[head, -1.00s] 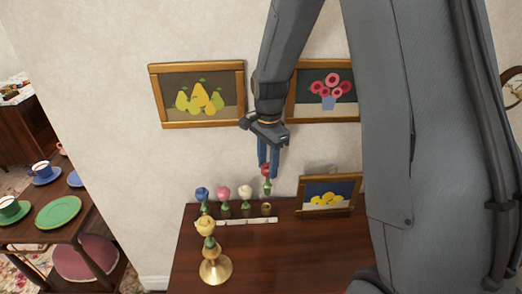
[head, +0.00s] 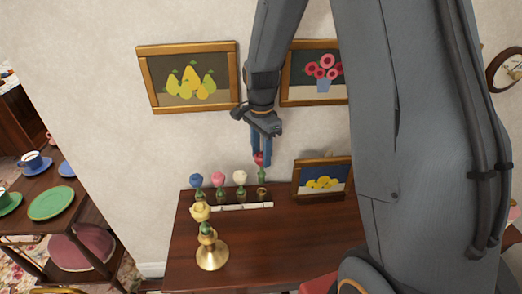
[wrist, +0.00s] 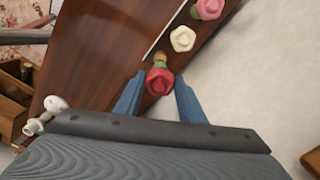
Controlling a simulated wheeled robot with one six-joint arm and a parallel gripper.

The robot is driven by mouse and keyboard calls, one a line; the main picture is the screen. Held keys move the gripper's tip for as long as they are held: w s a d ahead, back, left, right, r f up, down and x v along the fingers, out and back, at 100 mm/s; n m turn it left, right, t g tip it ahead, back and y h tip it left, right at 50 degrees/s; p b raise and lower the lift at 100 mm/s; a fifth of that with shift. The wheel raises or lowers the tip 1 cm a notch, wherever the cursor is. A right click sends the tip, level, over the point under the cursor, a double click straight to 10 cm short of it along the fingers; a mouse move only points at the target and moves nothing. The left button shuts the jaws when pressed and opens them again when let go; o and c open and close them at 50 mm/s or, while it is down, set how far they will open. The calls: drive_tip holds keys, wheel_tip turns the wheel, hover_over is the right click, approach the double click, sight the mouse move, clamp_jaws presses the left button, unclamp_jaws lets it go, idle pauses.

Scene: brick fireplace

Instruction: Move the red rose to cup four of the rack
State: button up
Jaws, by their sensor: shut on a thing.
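My gripper (head: 261,150) points down and is shut on the red rose (head: 259,159), whose green stem hangs below the fingers. The rose also shows between the fingertips in the wrist view (wrist: 160,81). The rack (head: 228,208) is a low row of cups with a white strip along its front, on the wooden table. From left, a blue rose (head: 196,181), a pink rose (head: 218,179) and a white rose (head: 240,177) stand in its first three cups. The fourth, rightmost cup (head: 262,193) is empty. The red rose's stem appears just above it; the exact gap is unclear.
A yellow rose (head: 200,212) stands in a brass candlestick (head: 212,257) in front of the rack. A framed lemon picture (head: 323,179) stands close to the right of the rack. The wall is behind; the table front (head: 270,245) is clear.

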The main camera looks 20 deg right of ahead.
sight(261, 174)
drive_tip(key=shift+f+b, duration=0.7)
drive_tip(key=shift+f, duration=0.95)
drive_tip(key=shift+f+b, duration=0.5)
drive_tip(key=shift+f, duration=1.6)
idle(1.1)
drive_tip(key=o, duration=1)
drive_tip(key=shift+c, duration=0.2)
drive_tip(key=shift+r, duration=0.1)
drive_tip(key=shift+r+b, duration=1.1)
drive_tip(key=shift+r, duration=2.75)
drive_tip(key=s+f+n+t+b, duration=0.1)
drive_tip(key=s+f+n+b, duration=0.1)
drive_tip(key=s+n, duration=1.2)
drive_tip(key=shift+s+f+b, duration=0.35)
drive_tip(key=shift+s+b, duration=0.15)
drive_tip(key=shift+b, duration=0.15)
